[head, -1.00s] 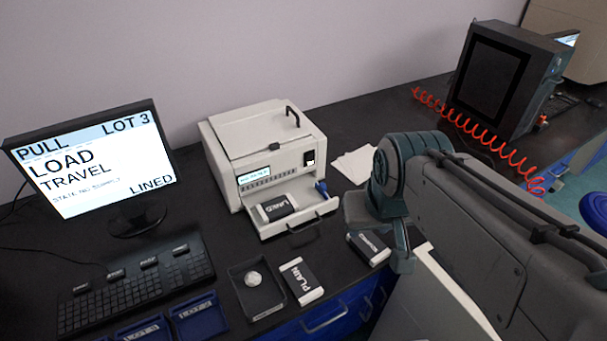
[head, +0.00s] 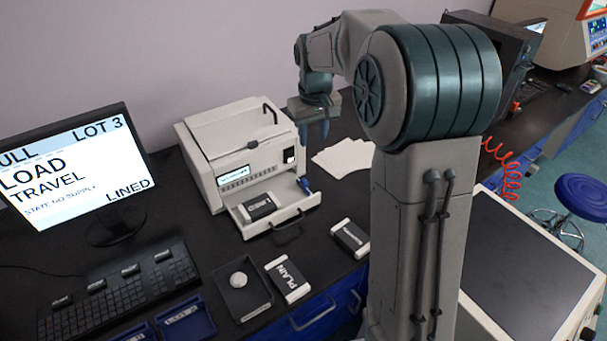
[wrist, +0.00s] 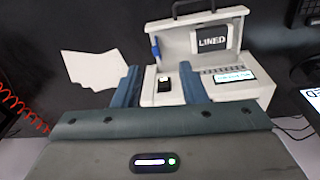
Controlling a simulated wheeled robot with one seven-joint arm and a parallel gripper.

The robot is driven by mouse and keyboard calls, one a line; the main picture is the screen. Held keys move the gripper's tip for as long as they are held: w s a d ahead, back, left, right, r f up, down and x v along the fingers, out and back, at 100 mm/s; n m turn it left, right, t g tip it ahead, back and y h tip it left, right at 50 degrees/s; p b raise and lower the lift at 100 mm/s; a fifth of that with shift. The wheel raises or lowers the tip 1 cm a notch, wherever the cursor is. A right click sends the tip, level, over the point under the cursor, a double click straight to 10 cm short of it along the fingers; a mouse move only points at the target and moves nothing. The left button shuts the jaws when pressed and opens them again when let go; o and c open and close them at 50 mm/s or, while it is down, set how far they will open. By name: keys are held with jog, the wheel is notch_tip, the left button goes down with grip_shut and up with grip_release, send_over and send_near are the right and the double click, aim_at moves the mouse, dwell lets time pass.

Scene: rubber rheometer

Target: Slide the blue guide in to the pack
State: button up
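The blue guide (head: 304,186) stands at the right side of the printer-like machine's pulled-out tray (head: 287,213). It also shows in the wrist view (wrist: 155,48), at the tray's left edge there. The pack (head: 257,207), black and white and marked LINED, lies in the tray. In the wrist view the pack (wrist: 210,40) shows its label, and a gap separates it from the guide. My gripper (head: 314,132) points down above and behind the guide, to the right of the machine body. Its two blue fingers stand apart with nothing between them in the wrist view (wrist: 159,84).
The machine (head: 235,150) has a handled lid. White sheets (head: 345,158) lie right of it. A PLAIN pack (head: 288,280), another pack (head: 350,238) and a dish with a white lump (head: 243,300) lie in front. A monitor (head: 75,180) and keyboard (head: 120,295) stand left.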

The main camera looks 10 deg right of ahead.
jog(key=n+g, duration=0.1)
send_over(304, 181)
notch_tip(304, 181, down, 12)
jog(key=f, duration=0.1)
jog(key=shift+n, duration=0.3)
notch_tip(304, 181, down, 14)
jog(key=p, duration=0.3)
grip_shut()
